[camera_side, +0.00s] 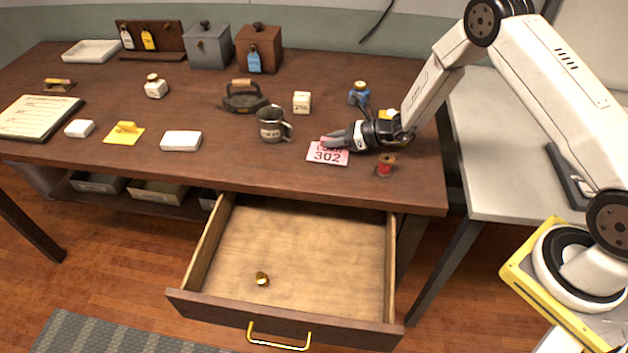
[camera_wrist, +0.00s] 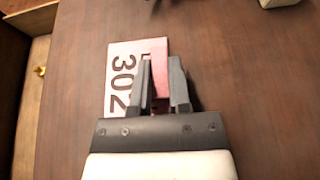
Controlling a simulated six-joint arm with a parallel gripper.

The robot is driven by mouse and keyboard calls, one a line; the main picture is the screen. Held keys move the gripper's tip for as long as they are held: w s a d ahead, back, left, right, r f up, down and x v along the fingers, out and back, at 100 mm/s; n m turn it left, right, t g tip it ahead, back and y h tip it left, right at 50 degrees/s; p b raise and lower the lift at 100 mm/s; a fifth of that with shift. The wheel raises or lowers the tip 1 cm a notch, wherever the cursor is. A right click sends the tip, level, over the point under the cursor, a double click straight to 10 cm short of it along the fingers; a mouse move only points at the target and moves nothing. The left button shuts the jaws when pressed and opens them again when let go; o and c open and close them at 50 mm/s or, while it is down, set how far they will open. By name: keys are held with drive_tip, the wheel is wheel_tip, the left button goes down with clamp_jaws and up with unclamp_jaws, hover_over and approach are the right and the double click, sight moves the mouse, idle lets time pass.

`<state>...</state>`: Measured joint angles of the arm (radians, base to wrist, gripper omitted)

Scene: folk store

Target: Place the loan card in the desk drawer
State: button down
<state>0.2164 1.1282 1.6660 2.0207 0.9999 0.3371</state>
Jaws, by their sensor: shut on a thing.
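The pink-and-white loan card (camera_side: 327,154), marked 302, is at the front right of the brown desk, flat on or just above the top. My gripper (camera_side: 336,141) is shut on its raised pink part. In the wrist view the card (camera_wrist: 122,72) shows left of the fingers, and the pink part stands between the fingertips (camera_wrist: 160,64). I cannot tell whether the card touches the desk. The desk drawer (camera_side: 310,240) is pulled open below the front edge, with a small brass object (camera_side: 262,279) inside. Part of the drawer shows at the left of the wrist view (camera_wrist: 32,85).
A red spool (camera_side: 386,167) stands close right of the card. Most of the drawer floor is bare.

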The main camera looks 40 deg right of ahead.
drive_tip(key=shift+f, duration=0.15)
drive_tip(key=c, duration=0.6)
unclamp_jaws()
drive_tip(key=shift+d, duration=0.1)
drive_tip(key=shift+v, duration=3.85)
drive_tip(key=shift+s+f, duration=0.1)
drive_tip(key=shift+s, duration=0.05)
drive_tip(key=shift+o, duration=0.6)
